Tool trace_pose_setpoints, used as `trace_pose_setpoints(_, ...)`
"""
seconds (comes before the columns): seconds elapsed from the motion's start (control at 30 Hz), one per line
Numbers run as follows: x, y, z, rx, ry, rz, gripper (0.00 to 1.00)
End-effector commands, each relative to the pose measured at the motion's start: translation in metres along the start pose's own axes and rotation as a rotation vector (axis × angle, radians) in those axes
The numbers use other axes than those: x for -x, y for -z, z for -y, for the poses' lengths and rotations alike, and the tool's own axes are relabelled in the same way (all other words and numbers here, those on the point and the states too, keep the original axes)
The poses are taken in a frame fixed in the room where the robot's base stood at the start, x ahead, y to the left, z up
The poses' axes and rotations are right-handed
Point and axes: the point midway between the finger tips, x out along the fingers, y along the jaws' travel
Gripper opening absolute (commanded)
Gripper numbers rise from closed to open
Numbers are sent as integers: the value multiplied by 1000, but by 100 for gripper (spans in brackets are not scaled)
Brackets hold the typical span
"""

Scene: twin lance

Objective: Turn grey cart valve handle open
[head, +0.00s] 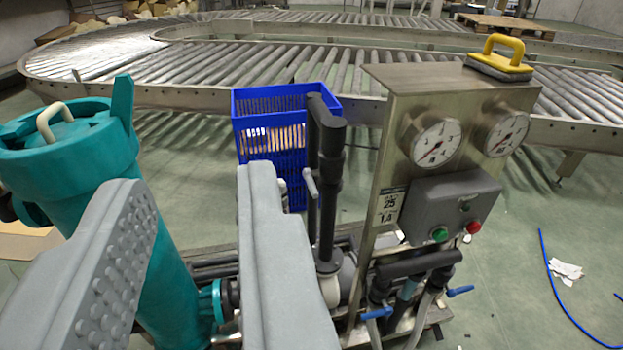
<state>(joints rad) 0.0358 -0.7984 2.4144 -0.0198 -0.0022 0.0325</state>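The cart (360,270) carries a steel panel, black pipes and valves. A small grey valve handle (311,184) shows beside the upright black pipe, roughly upright and slightly tilted. My gripper (193,185) is open, with its two grey fingers wide apart and nothing held between them. The handle lies just to the right of my right finger, outside the gap, and appears farther away. The right finger hides part of the cart and piping behind it. I cannot tell the valve's position.
A teal cylinder (160,260) stands at left, behind the finger gap. Right are a steel panel (385,160) with gauges, a button box (450,205) and blue valve handles (376,313). A blue crate (270,100) and roller conveyor (300,62) are behind. A blue hose (555,285) lies on open floor.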

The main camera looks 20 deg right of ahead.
Motion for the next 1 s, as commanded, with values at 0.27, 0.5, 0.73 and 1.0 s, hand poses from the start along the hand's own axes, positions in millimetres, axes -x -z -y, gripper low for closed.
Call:
trace_pose_setpoints(0.27, -79, -42, -23, -7, -36, -3, 24)
trace_pose_setpoints(0.5, -134, -85, -47, -17, -50, -11, 24)
trace_pose_setpoints(0.73, -176, -132, -66, -33, -52, -21, 24)
trace_pose_setpoints(1.0, -210, -192, -84, -62, -42, -33, 24)
